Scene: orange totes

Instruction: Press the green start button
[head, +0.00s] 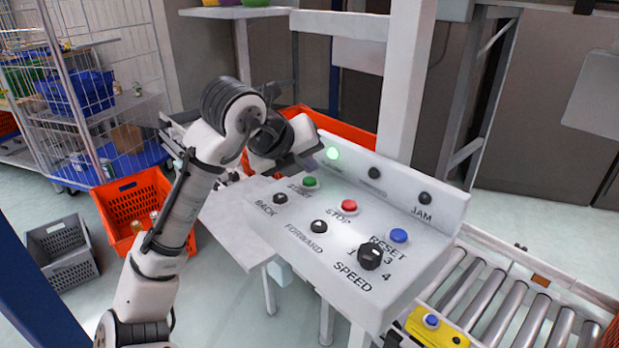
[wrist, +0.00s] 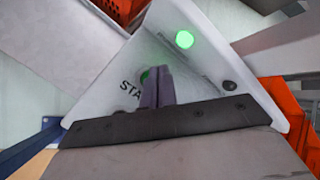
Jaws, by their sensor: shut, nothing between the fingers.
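The green start button (head: 310,182) sits on the sloped face of the white control panel (head: 262,196), above the START label. My gripper (head: 312,165) is shut and empty, just above and behind the button in the head view. In the wrist view the closed fingers (wrist: 156,74) overlap the green button (wrist: 146,77), hiding much of it. I cannot tell whether the fingertips touch it. A round green light (head: 333,153) glows on the panel's raised back; it also shows in the wrist view (wrist: 184,40).
The panel also carries a red stop button (head: 349,207), a blue reset button (head: 398,236), a black speed knob (head: 370,256) and black buttons. A roller conveyor (head: 510,310) lies at right. Orange totes (head: 133,203) stand at left and behind the panel.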

